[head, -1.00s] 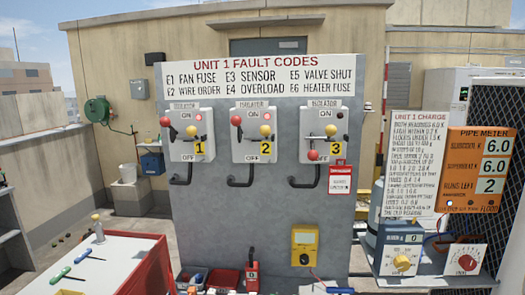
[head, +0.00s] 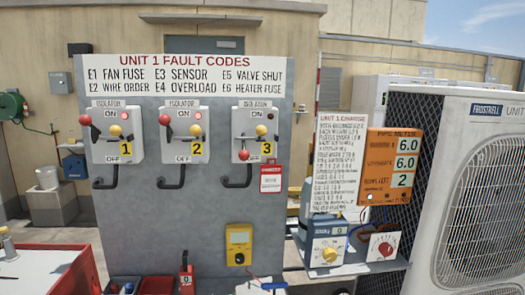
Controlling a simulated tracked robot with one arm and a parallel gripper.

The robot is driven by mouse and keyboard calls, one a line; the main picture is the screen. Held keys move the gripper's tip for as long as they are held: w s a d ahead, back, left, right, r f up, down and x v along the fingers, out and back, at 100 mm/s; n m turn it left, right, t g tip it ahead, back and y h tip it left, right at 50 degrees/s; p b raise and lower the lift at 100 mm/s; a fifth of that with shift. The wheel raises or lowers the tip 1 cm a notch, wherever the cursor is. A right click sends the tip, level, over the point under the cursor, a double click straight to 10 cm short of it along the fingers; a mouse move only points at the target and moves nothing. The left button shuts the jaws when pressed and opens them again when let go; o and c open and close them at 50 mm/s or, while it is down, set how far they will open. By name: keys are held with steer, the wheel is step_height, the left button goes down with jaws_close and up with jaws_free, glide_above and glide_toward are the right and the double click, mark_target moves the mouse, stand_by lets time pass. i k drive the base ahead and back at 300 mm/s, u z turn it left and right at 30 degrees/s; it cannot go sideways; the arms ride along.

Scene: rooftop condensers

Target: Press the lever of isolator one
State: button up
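Isolator one (head: 113,146) is the leftmost of three white boxes on the grey panel, marked with a yellow 1. Its red-knobbed lever (head: 85,120) is up, near the ON mark. A yellow knob sits at the middle of its face, with a lit red lamp to its upper right. Isolator two (head: 190,148) looks the same, with its red knob up. Isolator three (head: 253,118) has its red knob (head: 243,155) down near OFF, its lamp dark and a red tag (head: 271,178) hanging at its lower right. My gripper is not in view.
A red cart (head: 85,275) stands at the lower left. A yellow meter (head: 239,245) is on the panel's lower part. A shelf at right carries a blue device (head: 328,232), below an orange pipe meter (head: 391,165). A large Frostrell condenser (head: 490,125) fills the right side.

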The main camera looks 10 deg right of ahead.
mark_target(84, 120)
steer(key=k, duration=0.65)
steer(key=u, duration=0.45)
steer(key=i, duration=1.75)
steer(key=z, duration=0.4)
